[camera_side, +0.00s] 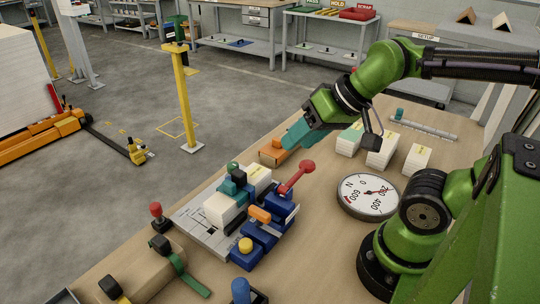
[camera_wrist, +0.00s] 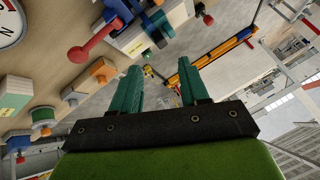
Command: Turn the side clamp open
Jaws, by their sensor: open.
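A fixture on a grey plate (camera_side: 197,232) stands on the bench in the side view. It holds a white block (camera_side: 222,208), blue bodies (camera_side: 262,234), an orange handle (camera_side: 259,214) and a yellow knob (camera_side: 245,246). A lever with a red ball end (camera_side: 307,166) sticks up from its right side; its ball also shows at upper left in the wrist view (camera_wrist: 76,54). I cannot tell for certain which part is the side clamp. My gripper (camera_side: 291,138) is open, its teal fingers empty, above and behind the red lever, apart from it. In the wrist view the fingertips (camera_wrist: 162,75) point past the fixture toward the floor.
A round dial (camera_side: 368,195) lies right of the fixture. White block stacks (camera_side: 381,150) and an orange block (camera_side: 277,152) stand toward the bench's back. A red-topped knob (camera_side: 156,212) and a green strap (camera_side: 184,268) are at front left. Bare bench lies between fixture and dial.

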